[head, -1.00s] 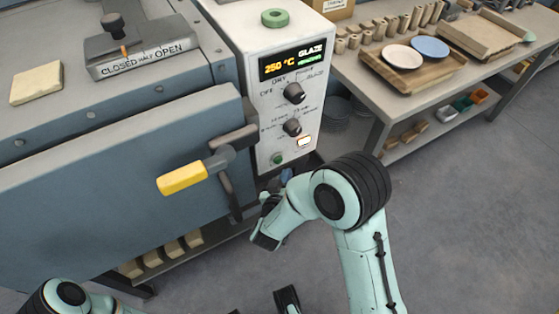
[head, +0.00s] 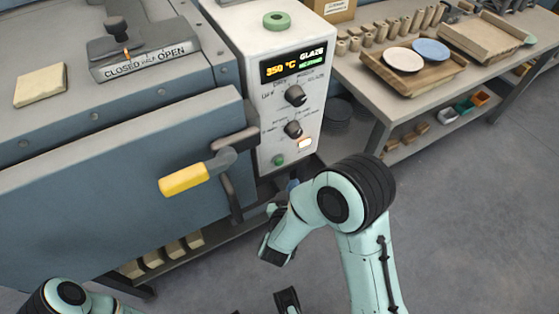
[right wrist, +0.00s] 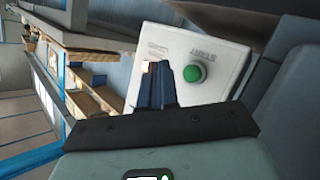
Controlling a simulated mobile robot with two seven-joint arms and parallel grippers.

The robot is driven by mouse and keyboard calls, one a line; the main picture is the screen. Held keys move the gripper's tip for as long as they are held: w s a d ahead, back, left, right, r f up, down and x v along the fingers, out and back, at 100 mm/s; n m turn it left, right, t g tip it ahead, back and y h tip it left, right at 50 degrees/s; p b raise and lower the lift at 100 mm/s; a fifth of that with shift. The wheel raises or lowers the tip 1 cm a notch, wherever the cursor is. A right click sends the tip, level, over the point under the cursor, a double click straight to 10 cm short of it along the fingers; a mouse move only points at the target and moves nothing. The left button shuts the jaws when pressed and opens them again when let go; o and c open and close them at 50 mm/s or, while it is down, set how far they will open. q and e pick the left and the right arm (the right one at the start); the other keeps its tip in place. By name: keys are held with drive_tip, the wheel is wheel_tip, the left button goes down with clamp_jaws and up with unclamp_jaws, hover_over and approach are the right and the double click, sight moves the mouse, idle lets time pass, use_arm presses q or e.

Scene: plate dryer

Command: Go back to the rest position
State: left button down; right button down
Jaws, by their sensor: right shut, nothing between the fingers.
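My right gripper (head: 292,186) is below the control panel in the head view, mostly hidden behind my own arm. In the right wrist view its dark blue fingers (right wrist: 160,84) are together and empty, just left of the green button (right wrist: 194,73) in the picture. I cannot tell that they touch the panel.
The blue-grey kiln (head: 110,190) with a yellow-handled lever (head: 186,179) stands close on the left. A worktable (head: 350,72) with plates, trays and cups stands at the back right. The floor (head: 470,220) at the right is clear.

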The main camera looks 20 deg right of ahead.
drive_tip(key=shift+f, duration=0.1)
